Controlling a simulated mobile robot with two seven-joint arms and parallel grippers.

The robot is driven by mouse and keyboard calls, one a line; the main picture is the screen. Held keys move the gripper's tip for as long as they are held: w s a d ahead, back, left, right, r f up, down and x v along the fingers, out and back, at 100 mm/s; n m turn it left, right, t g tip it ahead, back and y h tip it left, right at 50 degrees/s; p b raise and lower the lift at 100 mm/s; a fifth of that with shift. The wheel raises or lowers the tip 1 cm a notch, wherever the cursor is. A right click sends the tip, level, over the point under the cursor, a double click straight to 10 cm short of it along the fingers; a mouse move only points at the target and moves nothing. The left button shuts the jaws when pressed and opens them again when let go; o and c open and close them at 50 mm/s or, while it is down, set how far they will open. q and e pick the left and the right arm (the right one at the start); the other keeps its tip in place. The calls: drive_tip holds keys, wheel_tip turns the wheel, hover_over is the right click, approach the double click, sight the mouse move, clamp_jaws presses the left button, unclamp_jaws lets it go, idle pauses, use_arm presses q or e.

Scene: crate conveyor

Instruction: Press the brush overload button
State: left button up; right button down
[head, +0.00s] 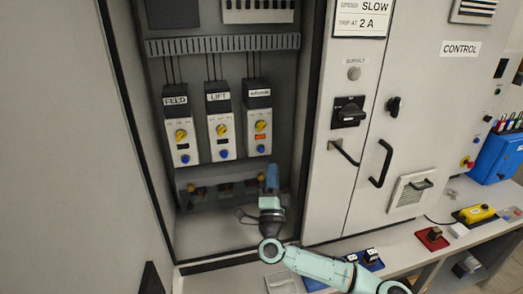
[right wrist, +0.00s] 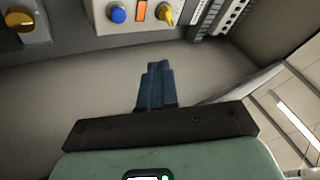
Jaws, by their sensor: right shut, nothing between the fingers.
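Three overload units stand in the open cabinet. The left one (head: 180,136) reads FEED and the middle one (head: 220,132) reads LIFT. The right unit (head: 258,115) has a label too small to read surely; I cannot confirm it says brush. It has a yellow dial (head: 260,126), an orange window (head: 261,138) and a blue button (head: 261,148). In the right wrist view, a blue button (right wrist: 117,13), orange window (right wrist: 140,11) and yellow dial (right wrist: 165,14) show at the top. My right gripper (head: 272,173) is shut and empty, below the right unit; its fingers (right wrist: 156,82) appear apart from the button.
A lower rail carries several knobs (head: 191,189). The cabinet's right wall and the grey door with a black rotary switch (head: 348,112) stand close to my right arm. A counter (head: 395,245) with small coloured devices runs along the lower right.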

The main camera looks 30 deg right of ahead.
sight(261, 150)
use_arm(q)
drive_tip(key=r+p, duration=0.1)
drive_tip(key=r, duration=0.1)
drive_tip(key=w+r+p, duration=0.1)
drive_tip(key=r+p, duration=0.1)
drive_tip(key=shift+w, duration=0.2)
use_arm(e)
drive_tip(key=w+d, duration=0.1)
drive_tip(key=w, duration=0.6)
drive_tip(key=shift+w+d, duration=0.3)
drive_tip(key=shift+d, duration=0.05)
drive_tip(key=shift+w, duration=0.2)
idle(1.0)
use_arm(q)
drive_tip(key=shift+f, duration=0.15)
use_arm(e)
drive_tip(key=shift+w+d, duration=0.1)
drive_tip(key=shift+w, duration=0.15)
